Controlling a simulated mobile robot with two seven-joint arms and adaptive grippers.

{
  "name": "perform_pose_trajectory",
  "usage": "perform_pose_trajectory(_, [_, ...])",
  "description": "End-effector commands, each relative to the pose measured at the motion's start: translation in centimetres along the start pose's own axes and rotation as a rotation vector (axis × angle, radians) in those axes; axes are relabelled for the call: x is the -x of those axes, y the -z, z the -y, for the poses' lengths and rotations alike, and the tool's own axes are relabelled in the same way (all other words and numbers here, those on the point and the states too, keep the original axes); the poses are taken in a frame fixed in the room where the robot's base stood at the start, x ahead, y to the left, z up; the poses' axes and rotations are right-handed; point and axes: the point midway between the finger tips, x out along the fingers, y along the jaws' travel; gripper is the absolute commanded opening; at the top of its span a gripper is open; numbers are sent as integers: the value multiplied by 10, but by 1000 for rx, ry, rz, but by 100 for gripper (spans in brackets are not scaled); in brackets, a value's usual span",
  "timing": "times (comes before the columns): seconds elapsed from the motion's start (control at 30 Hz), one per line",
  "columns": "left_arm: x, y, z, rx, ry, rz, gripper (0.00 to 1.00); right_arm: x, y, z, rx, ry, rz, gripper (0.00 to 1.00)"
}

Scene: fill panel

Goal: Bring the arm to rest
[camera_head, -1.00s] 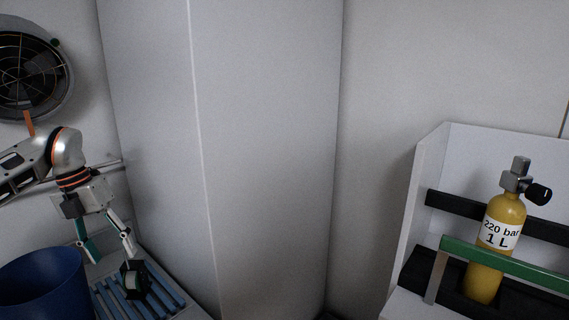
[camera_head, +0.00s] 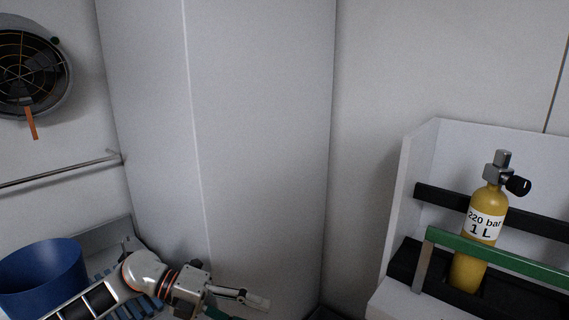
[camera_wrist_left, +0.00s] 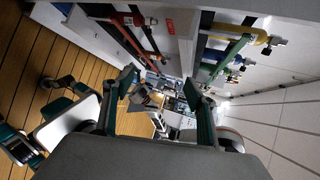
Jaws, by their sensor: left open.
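My left arm comes in from the lower left in the head view. Its left gripper (camera_head: 238,304) is low in the picture, in front of the grey wall panel, with one finger pointing right and the other partly cut off by the bottom edge. In the left wrist view the left gripper (camera_wrist_left: 165,98) shows two green-grey fingers spread apart with nothing between them. It is open and empty. My right gripper is not in view.
A blue bin (camera_head: 42,280) stands at the lower left beside a blue slatted tray (camera_head: 140,306), partly hidden by my arm. A yellow cylinder (camera_head: 468,270) stands in a rack behind a green bar (camera_head: 500,256) at right. A fan (camera_head: 25,75) and a rail (camera_head: 60,172) are on the left wall.

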Motion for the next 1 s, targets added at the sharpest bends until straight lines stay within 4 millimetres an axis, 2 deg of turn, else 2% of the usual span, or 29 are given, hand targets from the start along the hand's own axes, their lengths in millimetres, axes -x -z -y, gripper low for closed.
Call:
perform_pose_trajectory(0.03, [-18,8,8,38,97,29,57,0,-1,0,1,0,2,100])
perform_pose_trajectory(0.1, [-34,10,20,97,226,93,57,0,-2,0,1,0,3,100])
perform_pose_trajectory(0.27, [-45,6,33,288,488,274,57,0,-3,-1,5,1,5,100])
perform_pose_trajectory(0.37, [-40,1,25,443,622,406,57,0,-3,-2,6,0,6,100])
perform_pose_trajectory(0.47, [-28,-2,1,622,727,550,57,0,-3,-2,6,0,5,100])
perform_pose_trajectory(0.57, [-14,3,-38,821,804,700,57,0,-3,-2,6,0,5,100])
perform_pose_trajectory(0.67, [-1,19,-90,1037,849,851,57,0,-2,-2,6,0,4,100])
perform_pose_trajectory(0.8, [13,66,-172,1352,858,1054,57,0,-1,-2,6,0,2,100])
perform_pose_trajectory(0.9, [16,111,-222,1555,833,1170,57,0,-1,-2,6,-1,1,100])
perform_pose_trajectory(1.0, [18,155,-259,1720,798,1258,57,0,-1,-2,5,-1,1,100])
